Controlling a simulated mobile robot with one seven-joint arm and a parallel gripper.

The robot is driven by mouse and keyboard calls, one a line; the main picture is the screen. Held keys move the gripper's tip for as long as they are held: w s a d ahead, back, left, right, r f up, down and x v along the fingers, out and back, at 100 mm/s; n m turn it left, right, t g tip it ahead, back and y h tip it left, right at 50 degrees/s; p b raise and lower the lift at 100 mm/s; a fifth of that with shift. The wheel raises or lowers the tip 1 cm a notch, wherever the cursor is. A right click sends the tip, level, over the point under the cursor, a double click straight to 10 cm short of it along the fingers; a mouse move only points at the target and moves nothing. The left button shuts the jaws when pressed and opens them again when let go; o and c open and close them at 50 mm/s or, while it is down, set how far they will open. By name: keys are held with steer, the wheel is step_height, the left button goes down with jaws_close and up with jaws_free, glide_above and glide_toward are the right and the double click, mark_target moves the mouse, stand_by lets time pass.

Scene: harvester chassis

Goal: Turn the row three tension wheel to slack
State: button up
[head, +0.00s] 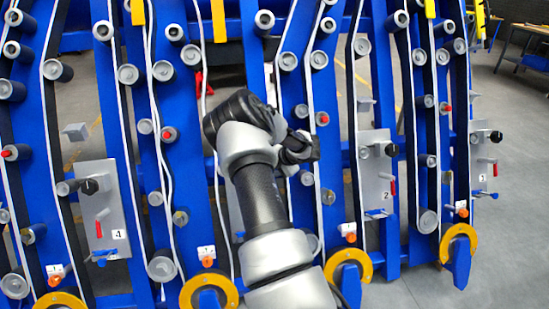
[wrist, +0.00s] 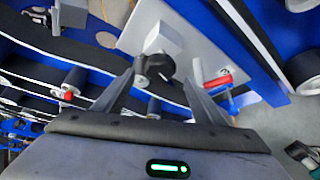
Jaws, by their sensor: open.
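In the wrist view, a black tension wheel (wrist: 150,68) with a stubby grip sits on a pale grey plate (wrist: 203,35). My gripper (wrist: 158,78) is open, with one finger on each side of the wheel. I cannot tell whether either finger touches it. The plate's number is too small and turned to read. In the head view, my arm covers most of the row between the plates marked 4 (head: 98,180) and 2 (head: 374,160). The fingers and the wheel are hidden there.
A red lever (wrist: 218,81) and a blue part lie close beside my right finger in the wrist view. A light grey block (wrist: 163,38) stands out just beyond the wheel. Blue upright frames (head: 345,75) with rollers and white belts surround my arm. Open floor (head: 515,220) lies at the right.

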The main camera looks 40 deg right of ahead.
steer(key=p+v, duration=0.1)
steer(key=v, duration=0.8)
